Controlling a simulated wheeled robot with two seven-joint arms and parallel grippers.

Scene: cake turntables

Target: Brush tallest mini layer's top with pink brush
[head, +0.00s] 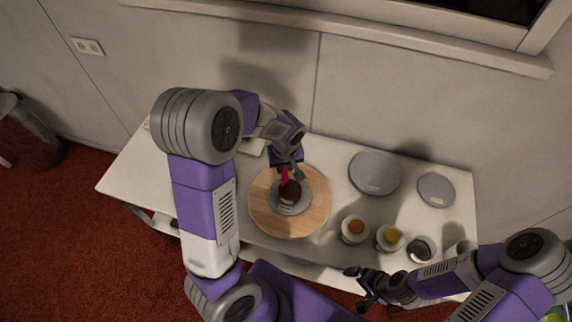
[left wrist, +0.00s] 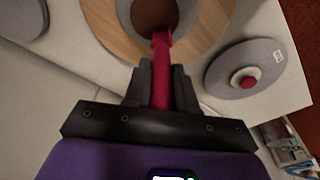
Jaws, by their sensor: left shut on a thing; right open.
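My left gripper (head: 288,163) is shut on the pink brush (head: 284,176), which points down at the brown cake layer (head: 291,193). The left wrist view shows the brush (left wrist: 161,62) between the jaws (left wrist: 160,85), its head over the near edge of the brown top (left wrist: 153,14). I cannot tell whether it touches. The layer sits on a grey plate (head: 289,209) on the round wooden turntable (head: 313,216). No other cake layer is clear for comparing height. My right gripper (head: 363,288) is open and empty near the table's front edge.
Two grey discs (head: 375,173) (head: 436,190) lie at the table's right. A grey disc with a pink knob (left wrist: 247,81) shows in the left wrist view.

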